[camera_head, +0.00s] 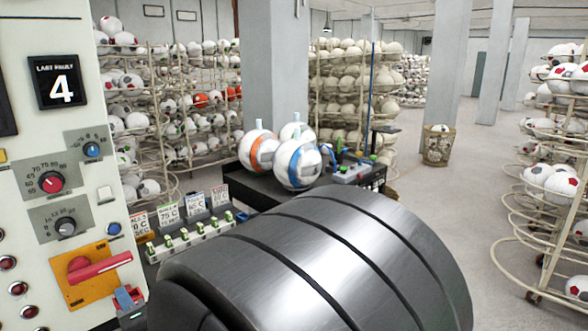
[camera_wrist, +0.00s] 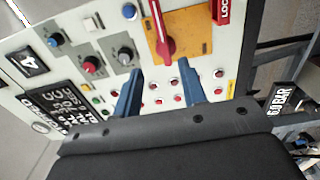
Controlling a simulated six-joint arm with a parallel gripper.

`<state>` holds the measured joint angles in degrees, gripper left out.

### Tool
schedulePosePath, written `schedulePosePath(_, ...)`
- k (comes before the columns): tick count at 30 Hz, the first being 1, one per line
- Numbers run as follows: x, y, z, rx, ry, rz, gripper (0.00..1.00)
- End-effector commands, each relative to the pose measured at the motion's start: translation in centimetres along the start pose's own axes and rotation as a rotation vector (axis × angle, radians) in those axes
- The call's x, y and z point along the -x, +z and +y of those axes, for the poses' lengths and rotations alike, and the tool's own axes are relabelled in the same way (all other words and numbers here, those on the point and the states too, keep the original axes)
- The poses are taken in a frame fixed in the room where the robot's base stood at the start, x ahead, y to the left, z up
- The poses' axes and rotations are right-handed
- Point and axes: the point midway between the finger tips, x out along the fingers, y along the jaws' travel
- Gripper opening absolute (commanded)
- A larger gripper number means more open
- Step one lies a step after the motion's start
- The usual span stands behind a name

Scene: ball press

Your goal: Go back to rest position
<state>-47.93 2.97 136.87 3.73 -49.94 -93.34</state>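In the wrist view my gripper (camera_wrist: 160,66) shows two blue fingers, spread apart with nothing between them. Behind them is the pale control panel (camera_wrist: 75,60), which appears tilted. Its red rotary handle (camera_wrist: 158,28) on a yellow-orange plate (camera_wrist: 190,32) lies just beyond the fingertips; no contact shows. In the head view the control panel (camera_head: 30,130) stands at left, with the red handle (camera_head: 102,267) on its plate (camera_head: 75,292). A large dark rounded part of my own arm fills the bottom centre and hides much of the bench there.
Several balls (camera_head: 298,165) sit on a black bench (camera_head: 240,187) behind my arm, beside a row of labelled cards (camera_head: 195,204). Wire racks of balls (camera_head: 560,190) stand at right and behind. Grey floor is clear at centre right, with a bin (camera_head: 437,150) farther back.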

Motion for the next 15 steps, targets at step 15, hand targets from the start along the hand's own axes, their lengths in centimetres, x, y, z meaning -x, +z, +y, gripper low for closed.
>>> schedulePosePath(15,-9.0,0.0,-0.1,-0.001,-0.001,-0.001,0.38)
